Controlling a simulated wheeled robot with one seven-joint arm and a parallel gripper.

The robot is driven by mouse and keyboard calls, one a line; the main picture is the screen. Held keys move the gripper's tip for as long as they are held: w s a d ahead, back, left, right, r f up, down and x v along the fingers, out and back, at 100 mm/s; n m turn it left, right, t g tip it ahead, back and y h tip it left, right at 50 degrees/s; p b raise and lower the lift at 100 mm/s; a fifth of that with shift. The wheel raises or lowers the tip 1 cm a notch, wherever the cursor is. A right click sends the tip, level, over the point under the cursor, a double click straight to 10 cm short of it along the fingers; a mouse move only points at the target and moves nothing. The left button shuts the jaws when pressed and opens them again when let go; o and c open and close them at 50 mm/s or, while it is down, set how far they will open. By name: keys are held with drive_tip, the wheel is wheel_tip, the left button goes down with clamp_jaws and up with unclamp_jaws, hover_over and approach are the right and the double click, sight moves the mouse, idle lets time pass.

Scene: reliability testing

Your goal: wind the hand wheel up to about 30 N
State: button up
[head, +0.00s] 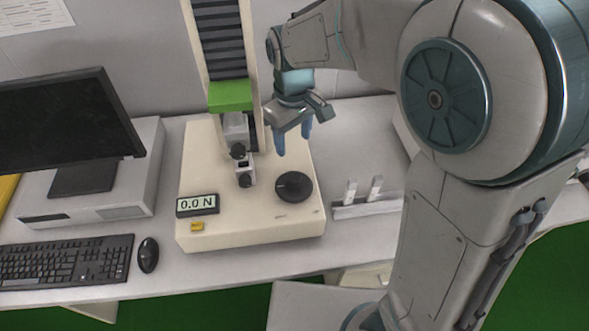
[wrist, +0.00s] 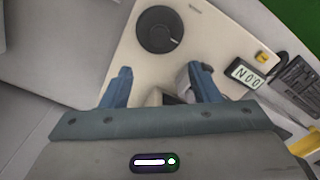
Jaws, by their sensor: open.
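The black round hand wheel (head: 294,186) lies flat on the right part of the cream tester base (head: 215,236). The display (head: 197,205) at the front left of the base reads 0.0 N. My gripper (head: 294,148) points down above and behind the wheel, apart from it. In the wrist view my gripper (wrist: 159,72) has its two blue fingers spread with nothing between them. Two dark grips (head: 241,165) stand one above the other below the green crosshead (head: 230,96).
The tester column (head: 220,40) rises left of my gripper. A small yellow button (head: 197,226) sits below the display. A rack (head: 368,207) with two light pieces stands right of the base. A keyboard (head: 66,262), mouse (head: 148,255) and monitor (head: 65,120) are left.

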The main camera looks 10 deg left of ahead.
sight(294, 177)
wheel_tip(294, 177, down, 14)
drive_tip(key=shift+r+p, duration=0.2)
drive_tip(key=shift+p, duration=0.3)
drive_tip(key=c, duration=1)
